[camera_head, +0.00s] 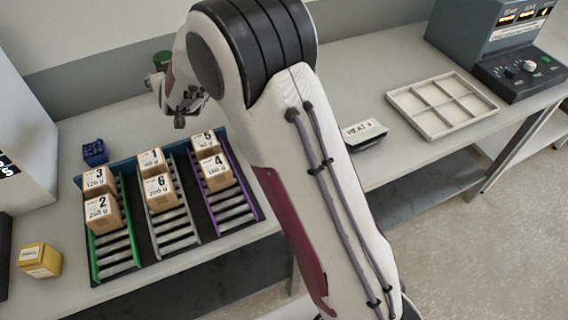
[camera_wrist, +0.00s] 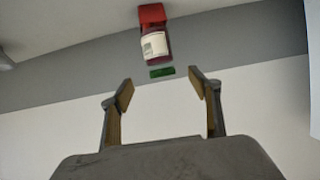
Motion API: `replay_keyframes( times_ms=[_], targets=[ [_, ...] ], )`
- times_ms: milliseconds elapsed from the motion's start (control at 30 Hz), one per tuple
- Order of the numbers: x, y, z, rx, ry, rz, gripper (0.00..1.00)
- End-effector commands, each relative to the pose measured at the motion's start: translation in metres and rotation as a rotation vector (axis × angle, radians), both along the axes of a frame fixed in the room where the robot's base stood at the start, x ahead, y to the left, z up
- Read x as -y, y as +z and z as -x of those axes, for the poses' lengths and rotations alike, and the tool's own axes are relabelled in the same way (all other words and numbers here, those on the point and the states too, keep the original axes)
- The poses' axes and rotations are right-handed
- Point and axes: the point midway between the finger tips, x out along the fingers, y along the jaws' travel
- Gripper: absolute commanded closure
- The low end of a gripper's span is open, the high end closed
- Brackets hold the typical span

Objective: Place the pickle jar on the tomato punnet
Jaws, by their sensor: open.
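My gripper (camera_head: 181,118) is open and empty, near the back of the table behind the roller lanes. Its two spread fingers (camera_wrist: 160,92) show in the wrist view. Beyond them, that view, apparently upside down, shows what looks like the pickle jar (camera_wrist: 154,46), with a white label, dark red sides and a green lid (camera_wrist: 162,72). It adjoins a bright red block, probably the tomato punnet (camera_wrist: 152,14), and seems to stand on it. In the head view only a green top (camera_head: 162,58) shows behind my gripper; the rest is mostly hidden.
Numbered cartons (camera_head: 160,192) stand on roller lanes in front of my gripper. A blue item (camera_head: 95,152) and a yellow box (camera_head: 40,260) are at left. A divided tray (camera_head: 442,106), a labelled white block (camera_head: 363,132) and a control unit (camera_head: 500,50) are at right.

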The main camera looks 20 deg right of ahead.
Motion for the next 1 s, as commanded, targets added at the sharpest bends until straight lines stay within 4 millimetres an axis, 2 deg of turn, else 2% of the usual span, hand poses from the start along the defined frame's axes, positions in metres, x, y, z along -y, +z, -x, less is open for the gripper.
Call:
replay_keyframes(
  times_ms=[167,367,700,1000],
  targets=[
    [0.003,0.019,0.015,-0.024,0.020,-0.015,0.38],
    [0.009,0.045,0.046,-0.075,0.051,-0.036,0.38],
    [0.022,0.081,0.115,-0.177,0.097,-0.058,0.38],
    [0.037,0.100,0.184,-0.271,0.120,-0.061,0.38]
  ],
)
